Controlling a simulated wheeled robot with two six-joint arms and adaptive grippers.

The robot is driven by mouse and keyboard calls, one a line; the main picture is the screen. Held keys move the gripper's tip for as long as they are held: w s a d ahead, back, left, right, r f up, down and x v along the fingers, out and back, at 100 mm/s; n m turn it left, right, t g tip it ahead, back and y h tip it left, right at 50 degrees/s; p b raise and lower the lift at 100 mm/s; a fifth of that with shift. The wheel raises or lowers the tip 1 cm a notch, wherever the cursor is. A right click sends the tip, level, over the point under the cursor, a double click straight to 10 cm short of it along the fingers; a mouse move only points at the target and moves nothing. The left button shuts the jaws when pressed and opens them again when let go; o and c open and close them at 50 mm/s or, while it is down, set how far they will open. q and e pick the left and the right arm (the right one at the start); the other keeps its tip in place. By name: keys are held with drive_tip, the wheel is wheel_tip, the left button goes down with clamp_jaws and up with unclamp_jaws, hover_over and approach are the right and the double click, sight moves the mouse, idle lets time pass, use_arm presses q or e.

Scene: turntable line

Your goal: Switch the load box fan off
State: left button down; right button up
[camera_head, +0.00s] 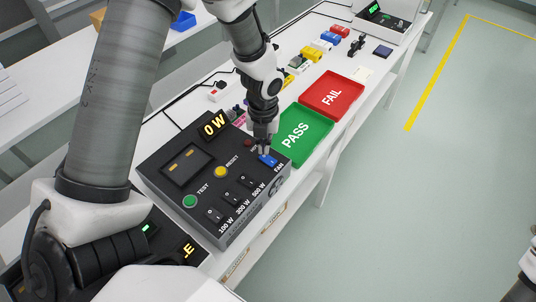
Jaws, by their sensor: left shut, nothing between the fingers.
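The load box (180,211) is a dark grey box on the white bench, with a display reading 0 W, a green TEST button, a yellow RESET button and several black rocker switches. The blue fan switch (269,160) sits at its right corner beside the FAN label. My left gripper (264,153) is shut and empty, pointing down with its tips right at the blue switch. I cannot tell whether they touch it, and the fingers partly hide it. My right gripper is not in view; only a bit of my right arm shows at the lower right edge.
A green PASS tray (318,142) and a red FAIL tray (351,87) lie beyond the box. Several coloured parts stand behind them. Another dark device (170,262) with lit characters is at the lower left. The floor to the right is clear.

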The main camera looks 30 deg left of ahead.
sight(264, 156)
use_arm(q)
drive_tip(key=shift+f+b, duration=0.45)
drive_tip(key=shift+f, duration=0.7)
idle(0.9)
wheel_tip(264, 156, up, 7)
drive_tip(key=p, duration=0.8)
drive_tip(key=shift+r+p, duration=0.1)
drive_tip(key=shift+p, duration=0.3)
